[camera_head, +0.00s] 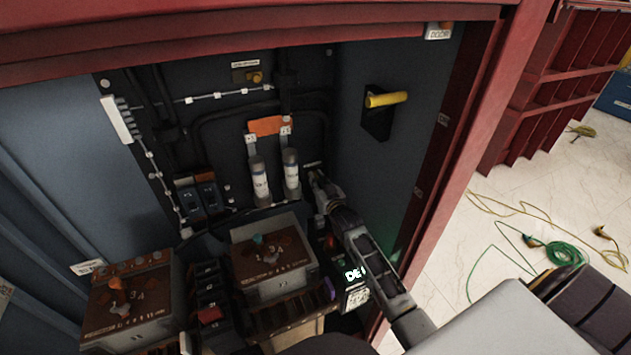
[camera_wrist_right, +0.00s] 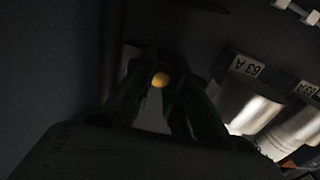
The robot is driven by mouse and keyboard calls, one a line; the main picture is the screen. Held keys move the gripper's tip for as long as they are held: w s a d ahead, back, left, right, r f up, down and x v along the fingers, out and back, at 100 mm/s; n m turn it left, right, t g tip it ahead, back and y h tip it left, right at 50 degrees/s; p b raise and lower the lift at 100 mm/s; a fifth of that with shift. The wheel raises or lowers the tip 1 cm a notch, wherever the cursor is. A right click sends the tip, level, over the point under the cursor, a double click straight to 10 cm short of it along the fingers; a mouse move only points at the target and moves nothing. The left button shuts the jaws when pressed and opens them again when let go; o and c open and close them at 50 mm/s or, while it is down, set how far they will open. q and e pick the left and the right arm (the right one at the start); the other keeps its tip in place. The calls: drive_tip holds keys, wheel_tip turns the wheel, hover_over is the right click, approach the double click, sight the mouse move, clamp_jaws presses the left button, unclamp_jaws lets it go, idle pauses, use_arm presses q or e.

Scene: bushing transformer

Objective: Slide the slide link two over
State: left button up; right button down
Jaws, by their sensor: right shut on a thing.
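My right gripper (camera_head: 314,178) reaches into the dark cabinet and is against the back panel, just right of two grey cylinders. In the right wrist view its two fingers (camera_wrist_right: 159,88) are closed in around a small part with a round yellow end (camera_wrist_right: 160,80). In the head view the fingers hide most of this part. I cannot read a label that names it as slide link two. My left gripper is not in view.
Two fuse cylinders (camera_head: 260,180) hang beside the gripper under an orange piece (camera_head: 269,125). A yellow handle (camera_head: 387,99) projects from the right wall. Terminal boxes (camera_head: 273,268) stand below. The red cabinet frame (camera_head: 455,150) borders the opening on the right.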

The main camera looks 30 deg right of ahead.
drive_tip(key=shift+d, duration=1.25)
drive_tip(key=c, duration=1.3)
unclamp_jaws()
drive_tip(key=shift+s+d, duration=0.1)
drive_tip(key=shift+d, duration=0.05)
drive_tip(key=shift+c, duration=0.2)
drive_tip(key=shift+s, duration=0.15)
drive_tip(key=s, duration=1.1)
drive_tip(key=shift+s+a, duration=0.35)
drive_tip(key=shift+a, duration=0.05)
